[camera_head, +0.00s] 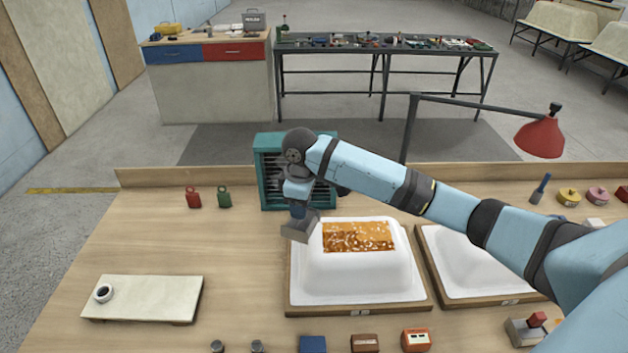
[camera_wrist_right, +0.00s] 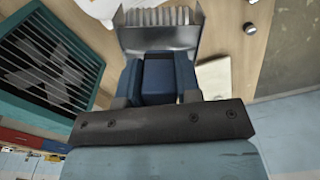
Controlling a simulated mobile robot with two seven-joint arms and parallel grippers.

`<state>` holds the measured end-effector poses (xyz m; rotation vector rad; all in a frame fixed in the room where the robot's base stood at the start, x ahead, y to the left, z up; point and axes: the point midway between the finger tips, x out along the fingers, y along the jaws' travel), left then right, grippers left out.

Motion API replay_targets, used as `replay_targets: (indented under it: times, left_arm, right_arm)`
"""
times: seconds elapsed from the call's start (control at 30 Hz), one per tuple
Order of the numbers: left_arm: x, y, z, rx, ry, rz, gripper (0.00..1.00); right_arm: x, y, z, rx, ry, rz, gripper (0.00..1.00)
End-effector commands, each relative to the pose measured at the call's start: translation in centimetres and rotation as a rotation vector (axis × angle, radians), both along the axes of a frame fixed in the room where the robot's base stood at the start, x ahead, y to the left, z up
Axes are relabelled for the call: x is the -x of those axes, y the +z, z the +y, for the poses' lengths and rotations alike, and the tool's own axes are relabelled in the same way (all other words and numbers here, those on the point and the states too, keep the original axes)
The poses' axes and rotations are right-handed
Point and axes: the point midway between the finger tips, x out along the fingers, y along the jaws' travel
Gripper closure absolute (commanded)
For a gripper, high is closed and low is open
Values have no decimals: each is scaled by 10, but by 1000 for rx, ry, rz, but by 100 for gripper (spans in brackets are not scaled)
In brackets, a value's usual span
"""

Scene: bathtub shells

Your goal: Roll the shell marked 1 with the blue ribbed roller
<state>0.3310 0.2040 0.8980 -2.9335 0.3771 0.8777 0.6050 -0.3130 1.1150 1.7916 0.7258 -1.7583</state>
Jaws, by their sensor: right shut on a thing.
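A white tub shell (camera_head: 345,275) sits upside down on a wooden board in the middle of the bench. An orange-brown patch with white flecks (camera_head: 358,237) covers part of its far side. The tag on its board is too small to read. My right gripper (camera_head: 297,198) is shut on the roller's blue handle (camera_wrist_right: 159,73). The roller (camera_head: 300,226) has a grey metal hood and pale ribs (camera_wrist_right: 158,17), and is at the shell's far left, beside the patch; contact is unclear. A second white shell (camera_head: 465,265) stands to the right, partly behind my arm. My left gripper is out of view.
A teal louvred unit (camera_head: 268,180) stands close behind the roller. Red (camera_head: 193,197) and green (camera_head: 224,197) weights are left of it. A pale slab (camera_head: 150,296) with a small dark-filled cup (camera_head: 103,293) lies front left. A red lamp (camera_head: 540,137) hangs at right.

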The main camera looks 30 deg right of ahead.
Motion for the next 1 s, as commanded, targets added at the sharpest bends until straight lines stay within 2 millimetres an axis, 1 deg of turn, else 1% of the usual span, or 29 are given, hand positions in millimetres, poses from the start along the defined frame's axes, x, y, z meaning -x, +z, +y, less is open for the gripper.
replay_targets:
  times: [0.03,0.1,0.2,0.33,0.53,0.67,1.0]
  left_arm:
    - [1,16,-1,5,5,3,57]
    - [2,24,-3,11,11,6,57]
    - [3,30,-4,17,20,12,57]
    - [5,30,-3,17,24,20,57]
    - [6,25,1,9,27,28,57]
    - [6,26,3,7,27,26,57]
    - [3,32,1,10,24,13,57]
  right_arm:
    - [1,9,-11,2,74,5,88]
    - [2,9,-24,6,178,6,88]
    - [4,9,-38,13,295,8,88]
    - [5,8,-48,17,383,11,88]
    - [5,5,-52,20,412,10,88]
    - [5,-1,-51,19,411,11,88]
    - [5,-35,-51,19,411,11,88]
